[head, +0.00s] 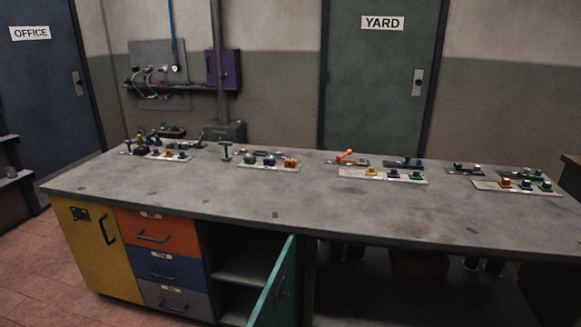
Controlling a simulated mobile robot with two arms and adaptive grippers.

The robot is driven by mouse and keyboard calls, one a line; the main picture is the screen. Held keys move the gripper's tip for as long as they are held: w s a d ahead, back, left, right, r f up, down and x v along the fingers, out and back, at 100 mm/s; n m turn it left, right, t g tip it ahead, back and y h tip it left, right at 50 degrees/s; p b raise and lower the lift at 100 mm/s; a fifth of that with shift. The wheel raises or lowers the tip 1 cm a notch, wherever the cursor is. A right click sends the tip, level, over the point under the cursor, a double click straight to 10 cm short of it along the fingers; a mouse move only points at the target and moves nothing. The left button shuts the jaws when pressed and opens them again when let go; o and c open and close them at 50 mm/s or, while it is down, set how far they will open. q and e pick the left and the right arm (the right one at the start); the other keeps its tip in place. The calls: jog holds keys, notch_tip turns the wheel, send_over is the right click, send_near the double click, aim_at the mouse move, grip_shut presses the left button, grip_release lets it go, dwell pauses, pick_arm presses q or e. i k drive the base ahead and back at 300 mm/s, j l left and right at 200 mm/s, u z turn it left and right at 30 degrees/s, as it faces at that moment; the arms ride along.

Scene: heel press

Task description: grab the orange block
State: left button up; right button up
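Several small orange pieces show in the head view, and I cannot tell for sure which is the orange block. The largest block-like one (290,162) sits at the right end of a pale board (268,168), beside a blue piece (270,160). Smaller orange-red pieces sit on the far left board (169,153) and the far right board (505,183). An orange-handled tool or clamp (346,157) stands behind the middle board. Neither of my grippers is in view.
The long grey workbench (230,195) has a clear front half. A teal cupboard door (273,290) stands open below it, sticking out in front. Drawers and a yellow cabinet (95,255) are at its left. Doors marked OFFICE and YARD (380,90) are behind.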

aim_at(289, 162)
jog(key=i+j, duration=0.2)
jog(key=j, duration=0.2)
jog(key=i+j, duration=0.2)
jog(key=j, duration=0.2)
jog(key=i+j, duration=0.25)
jog(key=j, duration=0.15)
jog(key=i+j, duration=0.2)
jog(key=j, duration=0.2)
jog(key=i+j, duration=0.2)
jog(key=j, duration=0.2)
